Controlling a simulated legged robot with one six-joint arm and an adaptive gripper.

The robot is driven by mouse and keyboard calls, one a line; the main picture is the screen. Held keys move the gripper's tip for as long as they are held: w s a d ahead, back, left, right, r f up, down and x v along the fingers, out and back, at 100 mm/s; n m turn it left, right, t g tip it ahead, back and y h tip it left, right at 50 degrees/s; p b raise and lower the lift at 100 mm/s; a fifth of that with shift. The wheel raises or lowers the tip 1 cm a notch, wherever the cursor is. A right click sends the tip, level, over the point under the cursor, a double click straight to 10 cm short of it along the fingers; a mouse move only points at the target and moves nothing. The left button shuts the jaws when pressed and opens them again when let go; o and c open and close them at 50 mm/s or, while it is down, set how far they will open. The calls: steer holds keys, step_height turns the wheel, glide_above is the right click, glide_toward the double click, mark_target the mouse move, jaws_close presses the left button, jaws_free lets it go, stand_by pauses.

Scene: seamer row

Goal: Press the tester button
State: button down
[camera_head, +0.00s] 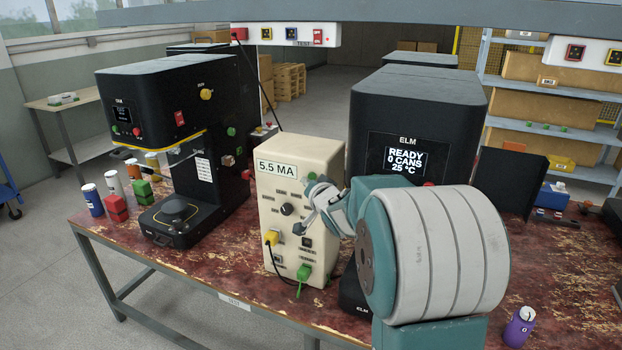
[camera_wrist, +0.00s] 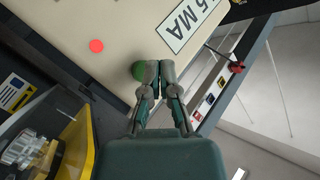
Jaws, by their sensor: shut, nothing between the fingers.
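The tester is a cream box (camera_head: 272,215) on the worktable, with a "5.5 MA" label at the top of its front. The wrist view shows its cream panel (camera_wrist: 112,22) tilted, with a round red spot (camera_wrist: 96,46). A green round button (camera_wrist: 138,71) shows at the fingertips, partly covered by them. My gripper (camera_head: 316,190) is in front of the tester's upper right front and hides part of it. In the wrist view my gripper (camera_wrist: 153,70) has its fingertips together, empty, at the button's edge. I cannot tell whether they touch it.
A dark knob (camera_head: 287,209), a yellow plug (camera_head: 271,237) and a green plug (camera_head: 304,272) with cables are on the tester's front. A black machine (camera_head: 175,85) stands to the left, and another marked "READY 0 CANS" (camera_head: 425,100) behind right.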

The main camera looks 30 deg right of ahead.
steer(key=shift+s+a, duration=0.75)
steer(key=shift+a, duration=0.25)
steer(key=shift+s+a, duration=0.75)
steer(key=shift+a, duration=0.25)
steer(key=s+a+f+n+g, duration=0.1)
steer(key=s+a+n+g, duration=0.2)
steer(key=s, duration=0.7)
steer(key=s+a+f+n+g+y, duration=0.1)
steer(key=s+a+n+g, duration=0.2)
steer(key=s+a, duration=0.4)
steer(key=s+a+f+n+g+y, duration=0.1)
steer(key=s+a+g, duration=0.3)
steer(key=s, duration=1.1)
steer(key=shift+s+a+f+n+g, duration=0.15)
steer(key=shift+s+a+n+g, duration=0.15)
steer(key=shift+a+n, duration=0.55)
steer(key=shift+w, duration=0.1)
